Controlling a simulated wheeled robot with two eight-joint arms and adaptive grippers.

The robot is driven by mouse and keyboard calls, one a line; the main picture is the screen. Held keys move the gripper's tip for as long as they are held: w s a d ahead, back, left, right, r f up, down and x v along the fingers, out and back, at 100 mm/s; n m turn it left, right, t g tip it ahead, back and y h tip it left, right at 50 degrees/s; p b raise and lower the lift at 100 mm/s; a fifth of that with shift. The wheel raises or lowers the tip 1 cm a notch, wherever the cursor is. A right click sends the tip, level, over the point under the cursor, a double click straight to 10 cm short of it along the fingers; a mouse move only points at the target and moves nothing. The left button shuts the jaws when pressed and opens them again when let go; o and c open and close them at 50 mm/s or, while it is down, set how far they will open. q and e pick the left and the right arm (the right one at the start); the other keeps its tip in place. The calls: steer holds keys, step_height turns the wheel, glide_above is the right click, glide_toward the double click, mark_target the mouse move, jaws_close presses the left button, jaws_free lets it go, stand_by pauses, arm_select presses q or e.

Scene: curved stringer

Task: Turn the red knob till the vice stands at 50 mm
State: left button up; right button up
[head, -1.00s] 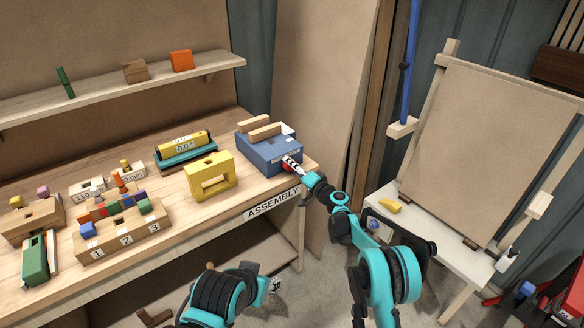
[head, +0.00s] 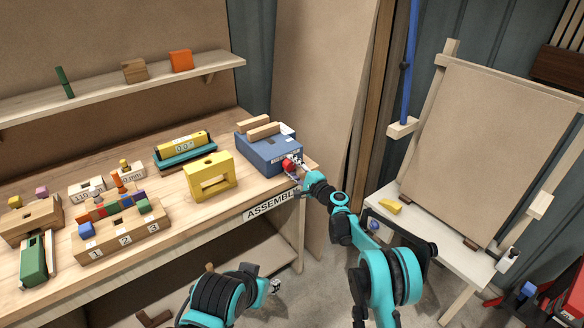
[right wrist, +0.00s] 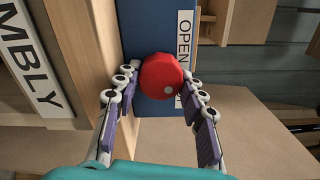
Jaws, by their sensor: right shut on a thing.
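The blue vice (head: 262,153) stands at the right end of the workbench, with two pale wooden jaws (head: 263,130) on top and a narrow gap between them. Its red knob (head: 288,166) is on the front face. In the right wrist view the knob (right wrist: 160,72) shows a pale dot low on its face. My right gripper (head: 295,165) is shut on the knob, one finger on each side; both fingers show in the right wrist view (right wrist: 158,80). My left gripper (head: 275,285) is low in front of the bench, partly hidden, its opening too small to read.
A yellow block with a window (head: 210,178) stands left of the vice. A teal and yellow device with a small display (head: 183,146) is behind it. A label (right wrist: 184,45) starting "OPEN" is beside the knob. A white side table (head: 430,235) stands right.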

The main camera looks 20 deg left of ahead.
stand_by(0.3)
steer(key=o, duration=1.2)
steer(key=shift+c, duration=0.2)
steer(key=shift+s+d, duration=0.1)
steer(key=v, duration=0.7)
steer(key=shift+s+d, duration=0.2)
steer(key=shift+d, duration=0.15)
